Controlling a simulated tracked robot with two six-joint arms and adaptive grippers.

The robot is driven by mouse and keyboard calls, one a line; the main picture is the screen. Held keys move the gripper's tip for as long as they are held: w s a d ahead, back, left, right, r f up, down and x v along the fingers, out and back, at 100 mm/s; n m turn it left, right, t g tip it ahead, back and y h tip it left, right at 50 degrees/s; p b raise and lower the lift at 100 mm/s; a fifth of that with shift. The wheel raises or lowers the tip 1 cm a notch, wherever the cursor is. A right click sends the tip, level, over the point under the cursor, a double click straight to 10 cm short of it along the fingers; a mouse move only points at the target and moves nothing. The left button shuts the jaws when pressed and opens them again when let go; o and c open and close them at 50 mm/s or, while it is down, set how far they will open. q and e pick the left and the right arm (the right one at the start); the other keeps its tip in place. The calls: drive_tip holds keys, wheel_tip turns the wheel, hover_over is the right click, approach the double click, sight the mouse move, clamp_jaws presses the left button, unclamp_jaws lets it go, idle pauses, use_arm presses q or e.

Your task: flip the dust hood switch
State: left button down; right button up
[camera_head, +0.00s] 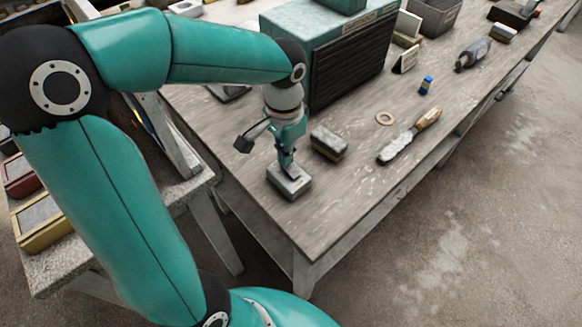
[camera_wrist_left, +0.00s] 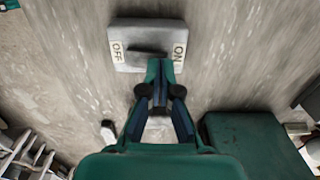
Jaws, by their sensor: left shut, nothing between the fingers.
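The switch (camera_head: 290,184) is a small grey box on the workbench near its left front corner. In the left wrist view the switch (camera_wrist_left: 125,32) has an OFF label on the left, an ON label on the right and a dark rocker (camera_wrist_left: 146,53) between them. The teal dust hood (camera_head: 295,30) with a black slatted front stands behind it. My left gripper (camera_head: 288,165) points down over the switch, shut and empty. In the left wrist view its fingertips (camera_wrist_left: 159,72) are at the switch's near edge, towards ON; I cannot tell whether they touch. My right gripper is not in view.
A lower table with boxes (camera_head: 42,222) stands left. The bench's front corner is clear.

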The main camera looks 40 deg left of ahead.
use_arm(q)
drive_tip(key=shift+f+b, duration=0.45)
drive_tip(key=shift+f, duration=0.2)
drive_tip(key=shift+r, duration=0.2)
drive_tip(key=shift+r+p, duration=2.95)
drive_tip(key=shift+r, duration=0.45)
